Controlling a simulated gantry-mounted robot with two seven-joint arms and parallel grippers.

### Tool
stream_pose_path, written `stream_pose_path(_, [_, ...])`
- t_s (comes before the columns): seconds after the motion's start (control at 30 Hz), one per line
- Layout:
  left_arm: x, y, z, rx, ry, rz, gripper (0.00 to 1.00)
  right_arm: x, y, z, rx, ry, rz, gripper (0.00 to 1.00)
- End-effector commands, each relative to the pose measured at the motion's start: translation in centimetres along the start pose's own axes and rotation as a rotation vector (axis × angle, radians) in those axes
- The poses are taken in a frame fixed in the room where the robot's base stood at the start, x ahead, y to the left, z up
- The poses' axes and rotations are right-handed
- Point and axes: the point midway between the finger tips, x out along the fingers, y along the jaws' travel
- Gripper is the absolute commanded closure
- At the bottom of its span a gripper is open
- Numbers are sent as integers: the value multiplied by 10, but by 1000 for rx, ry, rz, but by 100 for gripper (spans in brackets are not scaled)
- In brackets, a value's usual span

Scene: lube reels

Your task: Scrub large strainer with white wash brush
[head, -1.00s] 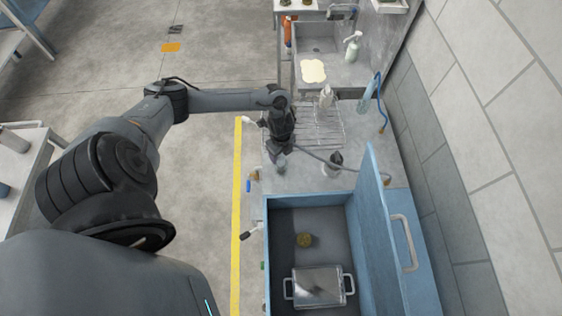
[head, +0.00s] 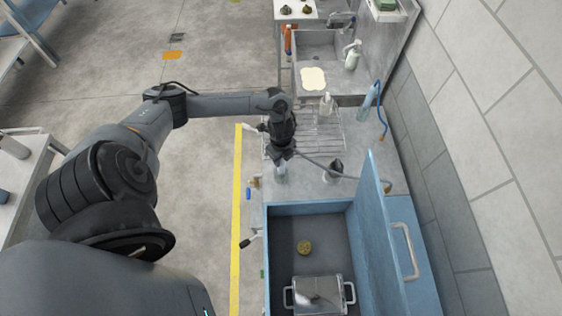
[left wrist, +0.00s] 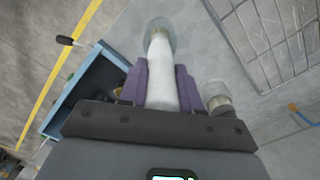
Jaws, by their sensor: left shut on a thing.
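My left gripper (head: 282,155) is over the grey counter between the wire rack and the blue basin. In the left wrist view its purple fingers (left wrist: 160,88) are shut on a white object (left wrist: 161,72) with a pale translucent round end. I cannot tell for sure whether this is the white wash brush. A square metal vessel with two side handles (head: 319,292) stands in the blue basin (head: 282,222), possibly the large strainer. My held object is well away from it. My right gripper is not in view.
A raised blue lid (head: 371,210) stands along the basin's right side. A dark-topped bottle (head: 333,170) is just right of my gripper. The wire rack (head: 328,140) is behind it. A yellow round thing (head: 304,247) lies in the basin. A black-handled tool (head: 250,238) sticks out at its left.

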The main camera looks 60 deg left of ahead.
Motion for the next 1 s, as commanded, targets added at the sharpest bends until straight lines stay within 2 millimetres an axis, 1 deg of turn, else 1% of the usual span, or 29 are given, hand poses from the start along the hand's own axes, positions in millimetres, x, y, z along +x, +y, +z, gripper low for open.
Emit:
stream_pose_path(0.03, [-8, -2, 0, 3, 0, -5, 100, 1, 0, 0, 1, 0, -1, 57])
stream_pose_path(0.33, [-60, -1, 0, 2, -1, -4, 100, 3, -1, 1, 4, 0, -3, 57])
stream_pose_path(0.4, [-73, -2, 0, 3, -2, -5, 100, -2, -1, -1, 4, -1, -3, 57])
stream_pose_path(0.5, [-87, -1, 0, 2, -1, -4, 100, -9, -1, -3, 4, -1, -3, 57])
stream_pose_path(0.7, [-108, 0, 0, 0, 1, 0, 100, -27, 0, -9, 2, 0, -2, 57])
stream_pose_path(0.8, [-114, 0, 0, 0, 1, -1, 100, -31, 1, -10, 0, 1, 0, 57])
stream_pose_path(1.0, [-118, 0, 0, 0, 2, -1, 100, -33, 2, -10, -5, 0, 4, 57])
